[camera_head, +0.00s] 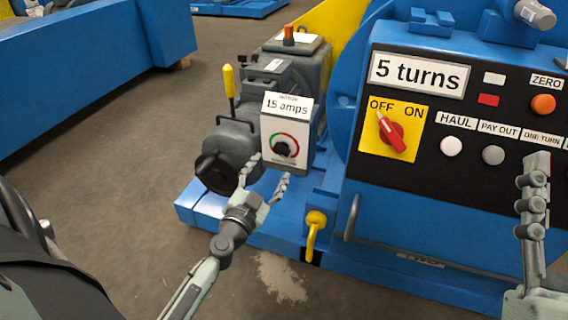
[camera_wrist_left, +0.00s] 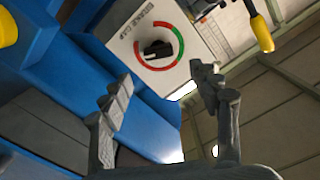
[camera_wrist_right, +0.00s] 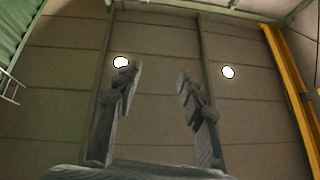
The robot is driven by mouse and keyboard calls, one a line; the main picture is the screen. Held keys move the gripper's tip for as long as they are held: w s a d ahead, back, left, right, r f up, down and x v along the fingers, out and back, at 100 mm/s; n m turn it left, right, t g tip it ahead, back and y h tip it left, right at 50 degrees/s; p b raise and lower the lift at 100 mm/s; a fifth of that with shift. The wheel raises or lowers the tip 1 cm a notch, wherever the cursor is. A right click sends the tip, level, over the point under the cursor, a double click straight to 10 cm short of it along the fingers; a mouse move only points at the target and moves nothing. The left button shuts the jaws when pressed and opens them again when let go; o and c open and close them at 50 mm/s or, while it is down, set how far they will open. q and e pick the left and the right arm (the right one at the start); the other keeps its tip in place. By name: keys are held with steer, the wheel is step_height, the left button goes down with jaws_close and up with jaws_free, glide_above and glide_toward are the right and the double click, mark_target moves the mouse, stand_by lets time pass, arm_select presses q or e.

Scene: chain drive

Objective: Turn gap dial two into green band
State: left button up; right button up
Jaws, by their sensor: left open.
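The brake gap dial (camera_head: 285,147) is a black knob inside a red and green ring on a white box, under a "15 amps" readout (camera_head: 287,106). In the left wrist view the dial (camera_wrist_left: 157,50) lies beyond the fingers, its ring green on the right and red at left and bottom. I cannot tell exactly which band its pointer meets. My left gripper (camera_head: 268,172) is open and empty, just below and in front of the dial, fingers apart from the knob. My right gripper (camera_wrist_right: 157,78) is open and empty; it partly shows at the right of the head view.
A black control panel (camera_head: 430,185) with a "5 turns" display, a red switch (camera_head: 392,133) at OFF and several buttons stands to the right. A yellow hook (camera_head: 315,228) and a yellow-handled lever (camera_head: 229,82) stick out nearby.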

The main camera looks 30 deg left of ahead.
mark_target(281, 151)
arm_select(q)
steer(key=p+x, duration=0.1)
steer(key=x, duration=0.6)
steer(key=shift+w, duration=0.25)
arm_select(e)
steer(key=shift+w+a+f+g, duration=0.2)
steer(key=shift+w+f+g, duration=0.05)
steer(key=shift+f+g, duration=0.25)
steer(key=shift+w+a+f+g, duration=0.15)
steer(key=shift+w+f+g, duration=0.05)
steer(key=shift+f+g, duration=0.25)
arm_select(q)
steer(key=c, duration=1.2)
